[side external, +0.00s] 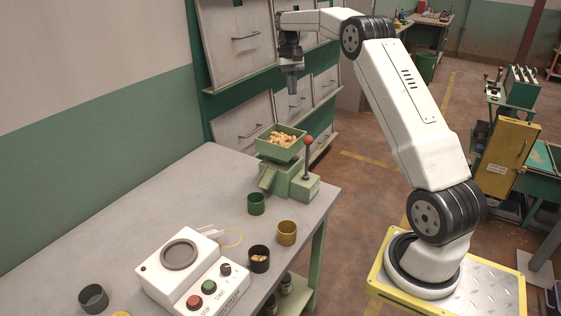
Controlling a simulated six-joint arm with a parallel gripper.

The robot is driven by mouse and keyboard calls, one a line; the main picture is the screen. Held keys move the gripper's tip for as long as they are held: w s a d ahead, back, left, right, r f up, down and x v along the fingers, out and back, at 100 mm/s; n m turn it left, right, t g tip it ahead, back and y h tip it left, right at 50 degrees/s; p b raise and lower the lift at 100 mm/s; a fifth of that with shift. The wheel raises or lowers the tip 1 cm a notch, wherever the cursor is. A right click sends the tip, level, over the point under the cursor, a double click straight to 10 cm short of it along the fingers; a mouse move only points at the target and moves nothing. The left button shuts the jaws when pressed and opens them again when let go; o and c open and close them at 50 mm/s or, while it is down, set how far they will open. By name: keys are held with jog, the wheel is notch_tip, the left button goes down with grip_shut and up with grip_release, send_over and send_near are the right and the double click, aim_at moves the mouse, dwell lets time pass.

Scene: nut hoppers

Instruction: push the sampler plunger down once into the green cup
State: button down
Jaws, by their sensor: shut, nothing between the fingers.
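The green sampler (282,183) stands near the far right edge of the grey table. Its hopper (292,154) holds light brown nuts (281,138). A plunger with a red knob (308,141) stands upright on its right side, and the knob is raised on its rod. The green cup (256,208) stands upright on the table, in front of the sampler's spout (266,182); I cannot see what is inside it. My gripper (292,91) points down, shut and empty, well above the sampler and apart from the plunger.
A yellow cup (287,236) and a black cup holding nuts (260,262) stand nearer. A white machine with red and green buttons (188,268) and a grey cup (94,301) are at front left.

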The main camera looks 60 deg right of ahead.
aim_at(307, 136)
jog(key=shift+m+y, duration=0.4)
jog(key=shift+m, duration=0.1)
jog(key=shift+s+d+r, duration=0.25)
jog(key=shift+s+d, duration=0.05)
jog(key=shift+d, duration=0.35)
jog(key=shift+s+d+r, duration=0.25)
jog(key=shift+s+d, duration=0.05)
jog(key=shift+d, duration=0.35)
jog(key=shift+s+d+r, duration=0.25)
jog(key=shift+s+d, duration=0.05)
jog(key=shift+d, duration=0.35)
jog(key=shift+f, duration=0.15)
jog(key=shift+s+x, duration=0.15)
jog(key=shift+x, duration=3.25)
jog(key=shift+s+x, duration=0.15)
jog(key=shift+x, duration=3.3)
jog(key=shift+a, duration=0.1)
jog(key=shift+f, duration=1.85)
jog(key=shift+s+f, duration=0.1)
